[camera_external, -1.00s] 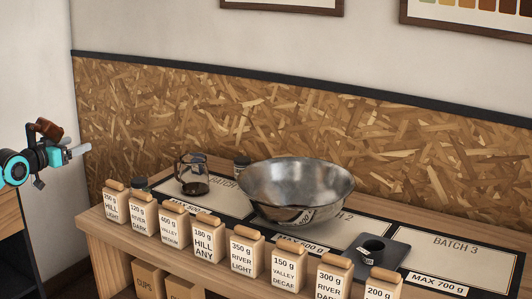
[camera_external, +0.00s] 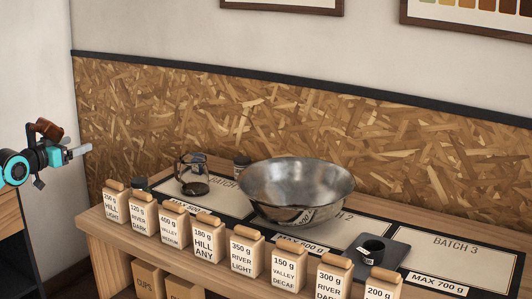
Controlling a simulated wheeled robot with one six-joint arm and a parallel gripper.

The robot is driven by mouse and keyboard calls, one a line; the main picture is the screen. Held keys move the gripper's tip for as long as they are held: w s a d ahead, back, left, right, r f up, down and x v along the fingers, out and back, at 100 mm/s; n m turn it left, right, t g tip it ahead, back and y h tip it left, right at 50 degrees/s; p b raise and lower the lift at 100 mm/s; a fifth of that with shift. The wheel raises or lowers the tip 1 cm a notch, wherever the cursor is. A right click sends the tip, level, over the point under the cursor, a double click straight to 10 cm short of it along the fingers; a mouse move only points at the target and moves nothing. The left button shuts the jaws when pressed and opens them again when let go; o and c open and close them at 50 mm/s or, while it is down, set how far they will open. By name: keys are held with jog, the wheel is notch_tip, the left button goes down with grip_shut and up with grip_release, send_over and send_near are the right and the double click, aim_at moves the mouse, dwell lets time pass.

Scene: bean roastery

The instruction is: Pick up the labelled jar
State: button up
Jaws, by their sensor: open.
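My gripper (camera_external: 79,152) is at the far left, in the air before the wall, open and empty. It is well apart from everything on the bench. A small dark-lidded jar (camera_external: 242,165) stands behind the steel bowl's left side, partly hidden by it. Another small dark jar (camera_external: 139,184) stands at the bench's left end, partly hidden by the front row. I cannot read a label on either, so I cannot tell which is the labelled jar.
A bench (camera_external: 100,222) carries a large steel bowl (camera_external: 296,190), a glass carafe (camera_external: 194,188) and a dark cup (camera_external: 373,250) on a dark plate. Several labelled containers with wooden tops, such as HILL ANY (camera_external: 209,238), line its front edge. The BATCH 3 mat (camera_external: 475,262) is partly bare.

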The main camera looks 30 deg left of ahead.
jog(key=n+g, duration=0.7)
jog(key=g, duration=1)
send_near(138, 180)
notch_tip(138, 180, down, 6)
jog(key=shift+s+d+f, duration=0.15)
jog(key=shift+s+f, duration=0.05)
jog(key=shift+f, duration=0.05)
jog(key=shift+w+f, duration=0.2)
jog(key=shift+f, duration=2.8)
jog(key=shift+c, duration=0.4)
jog(key=c, duration=1.1)
